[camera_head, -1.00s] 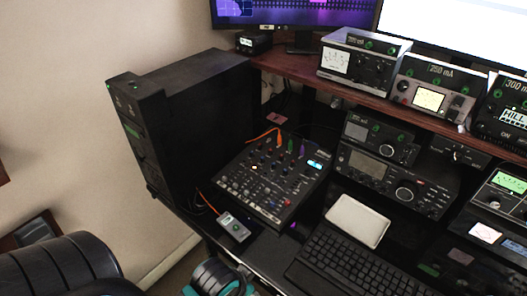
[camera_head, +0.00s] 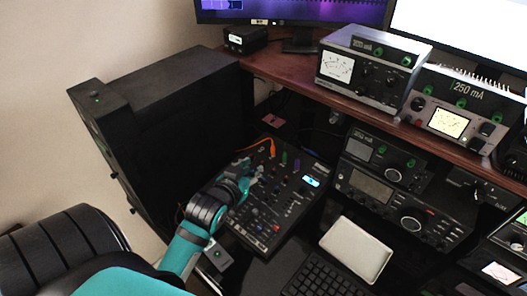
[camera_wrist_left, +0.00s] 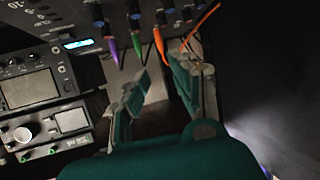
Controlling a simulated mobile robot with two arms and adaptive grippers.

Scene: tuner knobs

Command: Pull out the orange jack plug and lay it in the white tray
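The orange jack plug (camera_head: 272,150) stands in the back edge of the black mixer (camera_head: 290,222), with its orange cable trailing left. In the left wrist view the orange plug (camera_wrist_left: 159,45) hangs just beyond the fingertips, nearer the right finger. My left gripper (camera_head: 243,172) is over the mixer's left side, in front of the plug. In the wrist view the left gripper (camera_wrist_left: 160,76) is open, with nothing between its fingers. The white tray (camera_head: 357,250) is empty, right of the mixer. My right gripper is not in view.
A green plug (camera_wrist_left: 136,45) and a purple plug (camera_wrist_left: 113,48) stand in a row beside the orange one. A black tower (camera_head: 165,130) is left of the mixer. A keyboard (camera_head: 322,280) lies before the tray, and radios (camera_head: 375,190) stand behind it.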

